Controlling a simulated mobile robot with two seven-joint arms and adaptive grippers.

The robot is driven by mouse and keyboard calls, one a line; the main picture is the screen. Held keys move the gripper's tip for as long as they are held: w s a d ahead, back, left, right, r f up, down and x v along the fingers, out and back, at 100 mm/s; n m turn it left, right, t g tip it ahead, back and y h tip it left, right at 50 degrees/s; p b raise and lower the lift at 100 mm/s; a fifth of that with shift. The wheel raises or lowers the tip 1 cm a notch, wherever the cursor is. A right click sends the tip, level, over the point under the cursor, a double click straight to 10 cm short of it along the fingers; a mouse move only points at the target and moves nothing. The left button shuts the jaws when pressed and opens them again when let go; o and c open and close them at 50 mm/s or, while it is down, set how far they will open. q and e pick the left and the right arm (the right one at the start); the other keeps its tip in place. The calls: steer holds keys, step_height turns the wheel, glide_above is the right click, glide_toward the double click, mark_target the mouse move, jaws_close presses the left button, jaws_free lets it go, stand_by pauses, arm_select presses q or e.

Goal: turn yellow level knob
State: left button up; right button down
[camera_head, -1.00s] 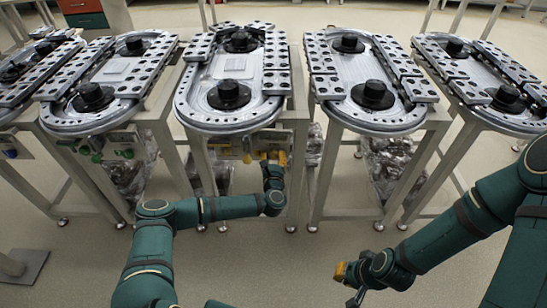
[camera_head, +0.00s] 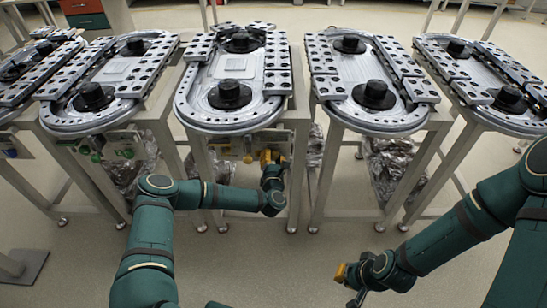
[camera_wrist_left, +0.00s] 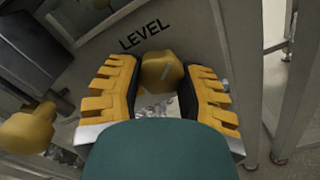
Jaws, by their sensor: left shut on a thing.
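The yellow level knob (camera_wrist_left: 161,72) sits under the printed word LEVEL on a grey panel in the left wrist view. My left gripper (camera_wrist_left: 160,85) has its two yellow-padded fingers on either side of the knob, shut on it. In the head view my left gripper (camera_head: 270,160) is at the front of the middle ring track (camera_head: 230,118), below its rim, and the knob there is mostly hidden. My right gripper (camera_head: 345,280) hangs in free space at the lower right; its fingers are too small to read.
A second yellow knob (camera_wrist_left: 28,128) is at the left in the left wrist view. Ring tracks on metal-legged stands are on both sides, including one to the right (camera_head: 375,118). The floor (camera_head: 320,265) in front is clear.

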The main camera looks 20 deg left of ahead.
arm_select(q)
steer(key=m, duration=0.7)
steer(key=shift+a+r, duration=0.1)
steer(key=shift+r, duration=0.15)
steer(key=m, duration=0.6)
steer(key=shift+r+m+p, duration=0.1)
steer(key=shift+m+p, duration=0.2)
steer(key=shift+m, duration=0.1)
steer(key=o, duration=1.2)
steer(key=shift+s, duration=0.1)
